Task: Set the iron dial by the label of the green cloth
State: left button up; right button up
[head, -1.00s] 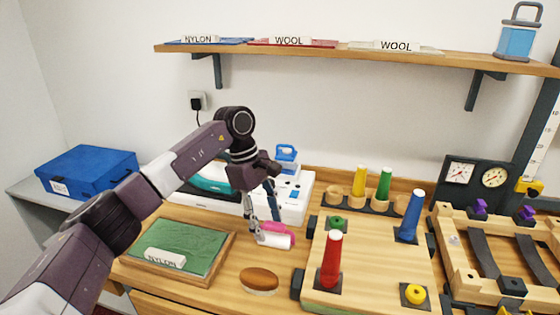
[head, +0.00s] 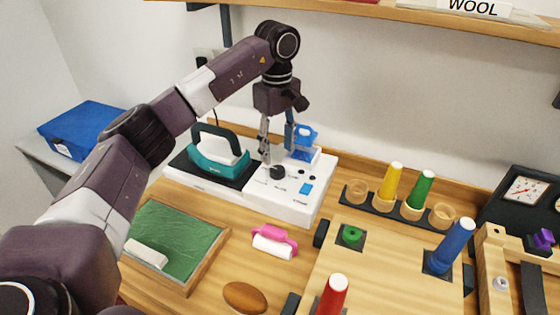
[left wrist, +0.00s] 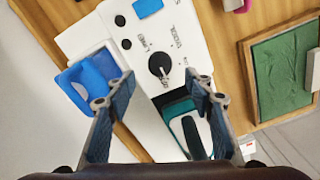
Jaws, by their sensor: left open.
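The iron dial (head: 278,172) is a black round knob on the white iron station; it also shows near the middle of the left wrist view (left wrist: 160,65), its pale pointer toward the lower right. Small print surrounds it, too small to read surely. My left gripper (head: 277,152) is open and empty, its fingers above the dial; in the left wrist view (left wrist: 160,101) the fingers stand apart below the dial. The green cloth (head: 178,232) lies in a wooden tray at the lower left. Its white label (head: 146,254) is unreadable now but read NYLON earlier. My right gripper is out of view.
A teal iron (head: 216,156) stands on the station left of the fingers. A blue object (head: 303,145) is just behind them. A pink-and-white roller (head: 273,242) and brown oval (head: 245,297) lie in front. Coloured cones stand at the right.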

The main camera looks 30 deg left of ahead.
aim_at(277, 169)
pick_arm(q)
notch_tip(277, 169, down, 6)
jog(key=shift+p, duration=0.5)
jog(key=shift+c, duration=0.4)
jog(key=c, duration=1.1)
